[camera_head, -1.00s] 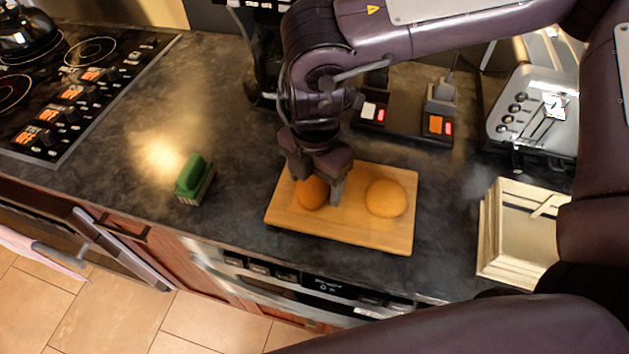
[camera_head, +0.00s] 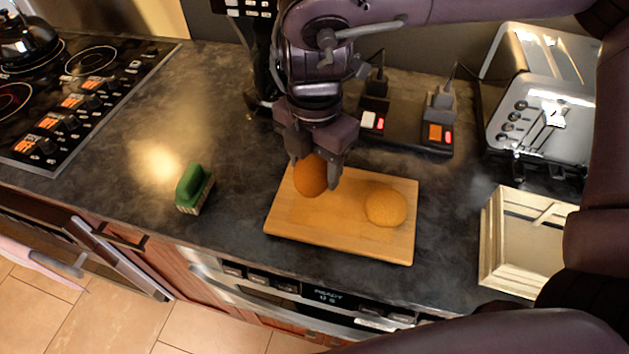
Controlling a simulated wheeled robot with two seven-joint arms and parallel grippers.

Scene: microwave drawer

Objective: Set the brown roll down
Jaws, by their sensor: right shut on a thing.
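The brown roll (camera_head: 311,178) is between the fingers of my right gripper (camera_head: 316,175), which is shut on it. The gripper points down and holds the roll over the back left part of the wooden cutting board (camera_head: 330,235), seemingly a little above its surface. A lighter, golden roll (camera_head: 386,207) rests on the right part of the board. My left gripper is not in view.
A green-handled brush (camera_head: 192,188) stands on the counter left of the board. A wooden crate (camera_head: 492,245) and a silver toaster (camera_head: 535,120) are to the right. A power strip (camera_head: 405,132) lies behind. The counter left of the board is mostly clear.

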